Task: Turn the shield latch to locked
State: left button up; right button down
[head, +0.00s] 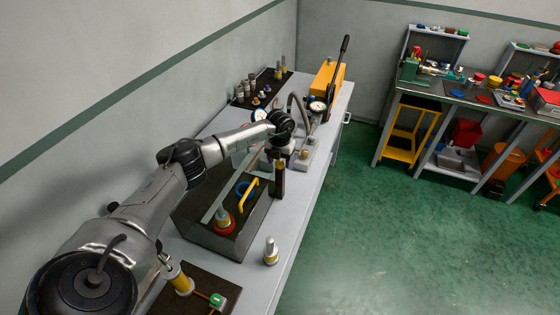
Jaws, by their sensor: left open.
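My left arm reaches from the lower left along the bench, and its gripper (281,172) points down at the right rim of a dark open box (236,243). The gripper is open. Its fingertips are small and dark here, and I cannot tell whether they touch anything. A grey, glassy strip or panel (222,200), perhaps the shield, slants over the box. A yellow bent handle (249,192) stands at the box beside it. I cannot make out the shield latch for sure; it may be hidden by the gripper or arm. My right gripper is not in view.
A dark mat with a green-topped part (217,300) lies at the front. A yellow press (327,80) with a black lever stands behind. Green floor (420,240) is clear to the right.

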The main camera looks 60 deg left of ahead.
pick_arm(q)
jog(key=shift+f, duration=0.3)
jog(key=c, duration=0.9)
jog(key=shift+c, duration=0.2)
